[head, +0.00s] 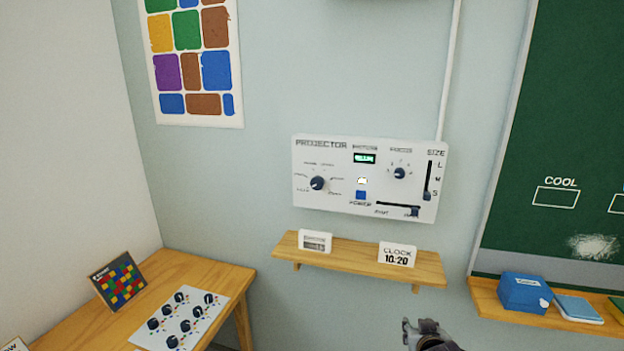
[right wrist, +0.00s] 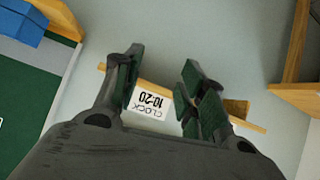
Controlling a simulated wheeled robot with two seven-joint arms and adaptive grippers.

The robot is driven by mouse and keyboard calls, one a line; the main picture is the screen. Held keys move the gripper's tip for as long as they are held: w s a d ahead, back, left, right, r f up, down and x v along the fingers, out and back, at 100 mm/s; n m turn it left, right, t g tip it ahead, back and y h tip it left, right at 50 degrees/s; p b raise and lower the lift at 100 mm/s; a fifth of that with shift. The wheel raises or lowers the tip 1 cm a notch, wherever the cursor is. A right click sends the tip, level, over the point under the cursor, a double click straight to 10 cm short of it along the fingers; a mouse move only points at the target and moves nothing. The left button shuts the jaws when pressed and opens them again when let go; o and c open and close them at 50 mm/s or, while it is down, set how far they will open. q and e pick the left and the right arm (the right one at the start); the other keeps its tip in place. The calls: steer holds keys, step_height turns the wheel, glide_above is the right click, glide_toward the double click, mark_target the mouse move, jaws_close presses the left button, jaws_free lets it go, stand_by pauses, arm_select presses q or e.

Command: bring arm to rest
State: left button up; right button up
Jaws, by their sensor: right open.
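My right gripper (head: 426,330) shows at the bottom edge of the head view, below the small wooden shelf and apart from it. In the right wrist view its two fingers (right wrist: 160,88) stand apart with nothing between them. Behind the fingers, the white clock card (right wrist: 150,103) reading 10:20 and part of the shelf are seen. My left gripper is in neither view.
A white projector panel (head: 368,178) is on the wall above the wooden shelf (head: 345,257). A wooden table (head: 215,275) with a knob board (head: 180,318) stands at left. A chalkboard (head: 570,120) with a ledge (head: 490,298) holding a blue box (head: 524,293) is at right.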

steer(key=s+a+f+n+g+y, duration=0.1)
steer(key=s+a+f+g, duration=0.1)
steer(key=s+f, duration=0.35)
steer(key=s+a+f+n+g+y, duration=0.1)
steer(key=s+f+g, duration=0.15)
steer(key=s, duration=0.65)
steer(key=s+a+f+n+g+y, duration=0.1)
steer(key=s+a+f+g, duration=0.15)
steer(key=s, duration=0.45)
step_height(320, 180, down, 33)
steer(key=s+g, duration=0.1)
steer(key=s, duration=0.1)
steer(key=s+d+f, duration=0.2)
steer(key=s+f, duration=0.8)
steer(key=s, duration=0.1)
steer(key=s+d+f+g, duration=0.1)
steer(key=s+d+f, duration=0.1)
steer(key=s+f, duration=0.8)
steer(key=shift+s+d+n, duration=0.3)
steer(key=shift+s+d, duration=0.1)
steer(key=shift+s, duration=0.5)
stand_by(1.3)
